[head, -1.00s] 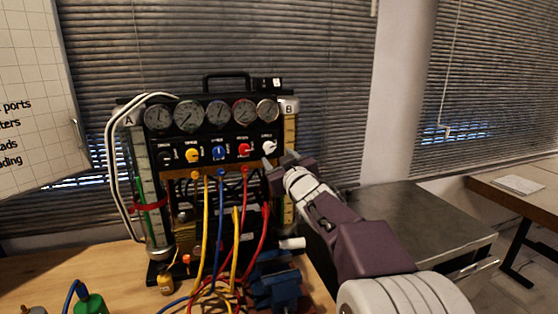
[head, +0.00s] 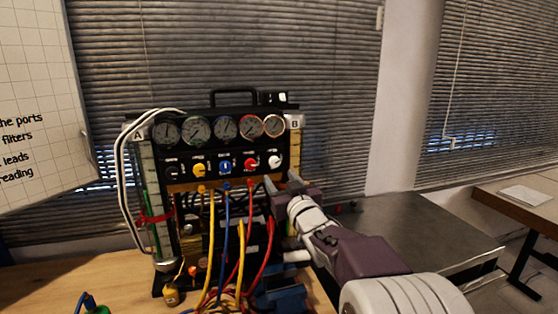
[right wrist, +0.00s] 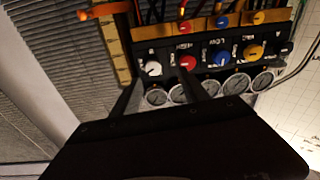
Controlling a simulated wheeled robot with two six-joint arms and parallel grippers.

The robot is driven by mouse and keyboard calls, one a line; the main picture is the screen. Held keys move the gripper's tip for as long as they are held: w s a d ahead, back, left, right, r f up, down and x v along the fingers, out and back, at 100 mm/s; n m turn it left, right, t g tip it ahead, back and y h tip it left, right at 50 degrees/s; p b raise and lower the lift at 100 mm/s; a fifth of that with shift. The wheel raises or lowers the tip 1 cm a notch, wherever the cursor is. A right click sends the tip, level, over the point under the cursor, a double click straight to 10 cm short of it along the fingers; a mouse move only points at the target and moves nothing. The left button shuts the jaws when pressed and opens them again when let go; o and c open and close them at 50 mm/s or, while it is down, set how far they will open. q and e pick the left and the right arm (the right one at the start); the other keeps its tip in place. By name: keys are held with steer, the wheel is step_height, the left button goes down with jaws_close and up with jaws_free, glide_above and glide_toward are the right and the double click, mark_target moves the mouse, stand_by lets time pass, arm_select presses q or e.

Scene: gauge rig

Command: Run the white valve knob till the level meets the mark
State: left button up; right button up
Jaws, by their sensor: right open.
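The white valve knob (head: 275,160) is at the right end of a row of coloured knobs on the rig's black panel. It also shows in the right wrist view (right wrist: 153,68). My right gripper (head: 281,182) is open and empty, its fingertips just below the knob in the head view and apart from it. In the right wrist view its fingers (right wrist: 160,80) point towards the panel, either side of the white knob in the picture. Sight tube A (head: 148,190) holds green and has a red band (head: 155,218); the exact level is too small to tell. My left gripper is out of view.
The red knob (head: 250,163) is close beside the white one. A row of round gauges (head: 225,128) sits above. Yellow, blue and red leads (head: 241,240) hang in front below. A dark metal cabinet top (head: 400,225) at right is clear.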

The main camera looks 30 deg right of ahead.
mark_target(276, 163)
steer(key=shift+m+g+h, duration=0.4)
steer(key=shift+m+g, duration=0.2)
steer(key=shift+m, duration=0.3)
steer(key=p+x, duration=0.2)
steer(key=r+p+x, duration=0.1)
steer(key=p+x, duration=0.1)
steer(key=x, duration=0.1)
steer(key=d+p+x, duration=0.1)
steer(key=p+x, duration=0.1)
steer(key=x, duration=0.1)
steer(key=shift+s+r, duration=0.2)
steer(key=shift+w+p, duration=0.35)
steer(key=shift+w, duration=0.2)
steer(key=shift+d, duration=0.1)
jaws_close()
steer(key=shift+f+m+b, duration=0.15)
steer(key=shift+m+b, duration=0.2)
steer(key=shift+m, duration=0.25)
steer(key=m, duration=0.4)
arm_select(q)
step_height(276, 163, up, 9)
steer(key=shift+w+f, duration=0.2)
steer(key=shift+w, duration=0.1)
